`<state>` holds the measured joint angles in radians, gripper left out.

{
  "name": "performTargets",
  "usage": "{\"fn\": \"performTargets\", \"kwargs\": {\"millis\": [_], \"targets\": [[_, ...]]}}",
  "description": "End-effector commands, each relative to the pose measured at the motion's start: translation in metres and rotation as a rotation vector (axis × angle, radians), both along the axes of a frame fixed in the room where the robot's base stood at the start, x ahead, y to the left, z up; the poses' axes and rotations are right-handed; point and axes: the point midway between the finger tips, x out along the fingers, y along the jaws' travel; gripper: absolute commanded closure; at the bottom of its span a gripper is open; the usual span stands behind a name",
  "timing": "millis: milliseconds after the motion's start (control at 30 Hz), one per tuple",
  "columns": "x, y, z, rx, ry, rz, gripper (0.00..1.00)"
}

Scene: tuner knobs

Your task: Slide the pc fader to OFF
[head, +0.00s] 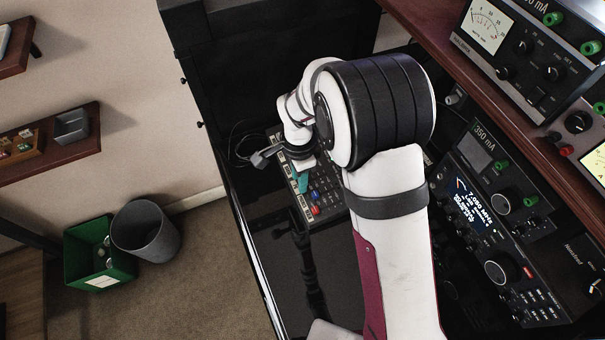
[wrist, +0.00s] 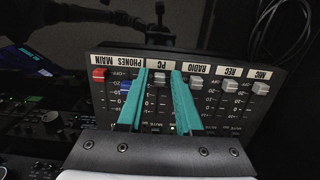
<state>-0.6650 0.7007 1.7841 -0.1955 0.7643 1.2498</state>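The mixer panel (wrist: 215,118) shows upside down in the wrist view, with its PC label (wrist: 161,65) near the top edge. The grey PC fader cap (wrist: 161,79) sits just below that label, near the end where the neighbouring scale reads OFF. I cannot tell whether it is exactly at OFF. My gripper (wrist: 159,88) is open, its two teal fingers on either side of the PC fader, with a gap showing between them. In the head view my gripper (head: 302,183) is over the mixer (head: 322,185), and my arm hides part of it.
A red MAIN cap (wrist: 99,75) and blue PHONES cap (wrist: 127,86) lie left of the fingers. The RADIO cap (wrist: 196,82) is close to the right finger; REC (wrist: 230,86) and MIC (wrist: 260,88) are farther right. Radio equipment (head: 480,200) stands at right.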

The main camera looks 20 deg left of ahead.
Motion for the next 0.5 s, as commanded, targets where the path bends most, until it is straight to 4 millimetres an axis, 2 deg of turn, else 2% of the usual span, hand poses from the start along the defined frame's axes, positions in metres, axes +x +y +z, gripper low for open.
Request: {"fn": "performTargets", "kwargs": {"millis": [67, 367, 500], "targets": [[0.000, 0.000, 0.000, 0.000, 0.000, 0.000, 0.51], [0.001, -0.001, 0.001, 0.000, -0.001, 0.000, 0.51], [0.002, 0.000, 0.019, 0.002, -0.005, 0.000, 0.51]]}}
